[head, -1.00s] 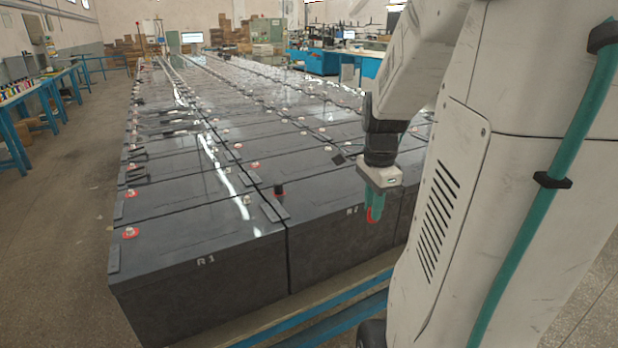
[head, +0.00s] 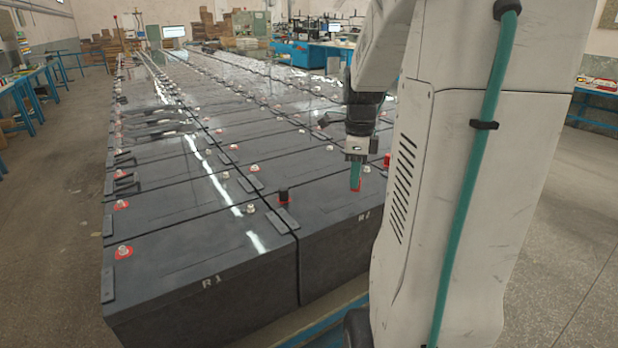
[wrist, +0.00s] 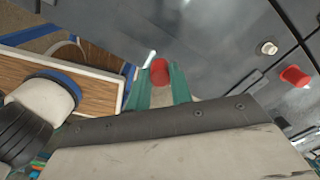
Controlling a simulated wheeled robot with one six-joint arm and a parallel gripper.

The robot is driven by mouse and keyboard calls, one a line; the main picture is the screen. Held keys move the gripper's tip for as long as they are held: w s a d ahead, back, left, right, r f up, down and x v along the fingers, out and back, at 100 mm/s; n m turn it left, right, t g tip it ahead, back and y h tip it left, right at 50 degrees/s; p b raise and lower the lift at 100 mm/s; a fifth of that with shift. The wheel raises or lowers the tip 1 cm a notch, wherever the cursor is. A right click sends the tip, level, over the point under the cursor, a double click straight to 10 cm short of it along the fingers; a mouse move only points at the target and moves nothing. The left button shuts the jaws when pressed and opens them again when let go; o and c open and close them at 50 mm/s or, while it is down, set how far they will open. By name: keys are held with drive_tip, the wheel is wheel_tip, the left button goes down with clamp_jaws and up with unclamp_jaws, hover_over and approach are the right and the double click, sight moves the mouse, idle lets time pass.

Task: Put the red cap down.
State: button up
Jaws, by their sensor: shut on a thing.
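My gripper (head: 356,184) hangs down over the front right battery marked R2 in the head view. Its green fingers are shut on a red cap (wrist: 160,72), which sits between the fingertips in the wrist view. In the head view the held cap (head: 356,186) shows only as a bit of red at the fingertips. I cannot tell the gap between it and the battery top. Another red cap (wrist: 294,76) stands on a battery at the right of the wrist view. A bare pale terminal (wrist: 268,48) is beside it.
Long rows of dark batteries (head: 190,250) carry terminals, many with red rings. A black cap or post (head: 283,196) stands near the front seam. A blue rail (head: 330,318) runs along the front. A wooden surface (wrist: 85,80) with a pale rim is left in the wrist view.

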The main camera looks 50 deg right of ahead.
drive_tip(key=shift+w+d+f, duration=0.1)
drive_tip(key=shift+w+d, duration=0.1)
drive_tip(key=shift+w, duration=0.3)
drive_tip(key=shift+w+d, duration=0.15)
drive_tip(key=shift+w, duration=0.3)
drive_tip(key=shift+w+f, duration=0.1)
drive_tip(key=shift+f, duration=1.65)
drive_tip(key=shift+f, duration=0.1)
drive_tip(key=o, duration=0.9)
